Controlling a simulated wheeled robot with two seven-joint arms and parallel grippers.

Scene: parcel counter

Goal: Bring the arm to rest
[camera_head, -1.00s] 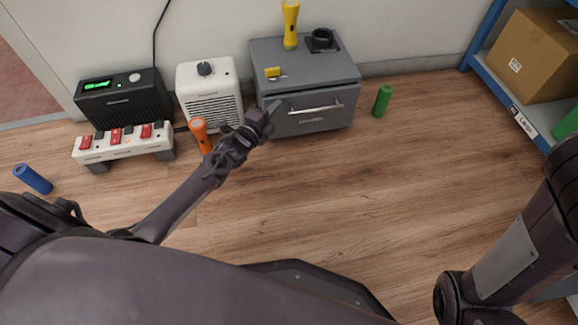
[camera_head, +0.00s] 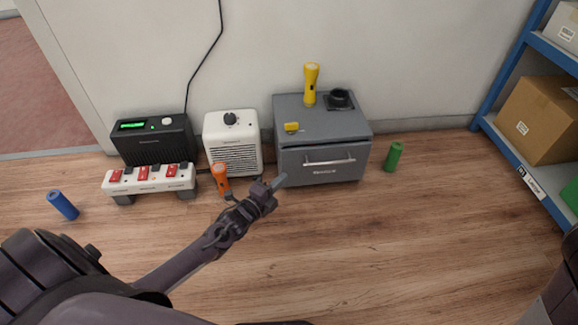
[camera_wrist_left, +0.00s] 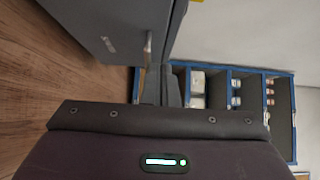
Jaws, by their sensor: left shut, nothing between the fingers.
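My left gripper (camera_head: 276,184) is shut and empty. In the head view it is in front of the lower left of the grey drawer cabinet (camera_head: 362,135), whose drawer looks closed. In the left wrist view, the cabinet (camera_wrist_left: 125,25) fills the upper middle. The gripper's fingertips (camera_wrist_left: 171,95) show small at the middle of that view. My left arm (camera_head: 180,270) reaches in from the lower left. My right gripper is out of view; only a dark part of my body shows at the lower right edge.
A yellow flashlight (camera_head: 310,85) stands on the cabinet. A blue shelf (camera_head: 503,75) holds boxes at right. Floor at centre right is clear.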

